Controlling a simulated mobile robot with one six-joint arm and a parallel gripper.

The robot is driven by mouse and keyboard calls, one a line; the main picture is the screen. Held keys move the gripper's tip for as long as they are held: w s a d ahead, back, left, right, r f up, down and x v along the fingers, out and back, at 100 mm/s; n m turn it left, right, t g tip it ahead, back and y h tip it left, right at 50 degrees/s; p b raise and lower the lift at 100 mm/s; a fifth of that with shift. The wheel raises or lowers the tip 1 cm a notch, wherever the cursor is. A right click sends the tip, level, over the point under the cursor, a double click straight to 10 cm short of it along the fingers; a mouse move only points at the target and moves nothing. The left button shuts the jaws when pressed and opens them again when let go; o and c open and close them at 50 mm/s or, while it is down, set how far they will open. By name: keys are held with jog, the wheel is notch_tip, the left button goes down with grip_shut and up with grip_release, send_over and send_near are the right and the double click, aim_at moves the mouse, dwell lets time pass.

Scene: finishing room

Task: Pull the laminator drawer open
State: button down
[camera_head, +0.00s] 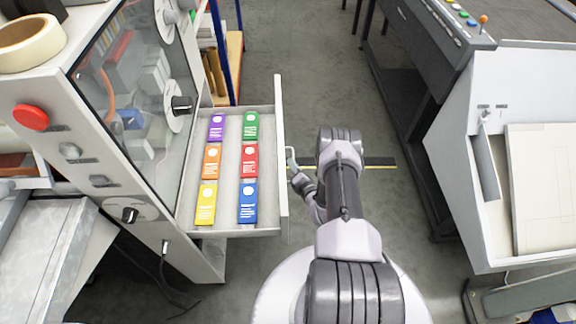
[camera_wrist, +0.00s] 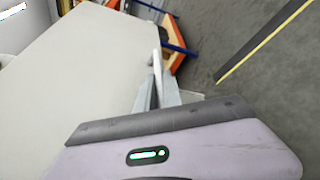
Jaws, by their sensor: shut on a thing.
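The laminator drawer (camera_head: 230,150) sticks out to the right from the white laminator cabinet (camera_head: 60,108), pulled well out. Several colored packs lie in it in two columns: purple, orange and yellow at left, green, red and blue at right. Its white front panel (camera_head: 281,160) also fills the left of the wrist view (camera_wrist: 90,60). The pale handle (camera_wrist: 157,62) stands off that panel. My gripper (camera_head: 294,168) is at the outer side of the front panel, shut on the handle. In the wrist view my fingers (camera_wrist: 163,92) partly hide the handle.
A tape roll (camera_head: 30,42) sits on the laminator, above a red button (camera_head: 31,117). A shelf rack (camera_head: 226,60) stands behind the drawer. A dark machine (camera_head: 425,90) and a white slanted bench (camera_head: 510,160) stand at right.

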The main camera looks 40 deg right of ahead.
jog(key=shift+s+d, duration=0.25)
jog(key=shift+d, duration=0.1)
jog(key=c, duration=1.8)
grip_release()
jog(key=shift+o, duration=0.2)
jog(key=shift+w, duration=0.1)
jog(key=p+v, duration=0.6)
jog(key=v, duration=1.1)
jog(key=shift+s, duration=0.25)
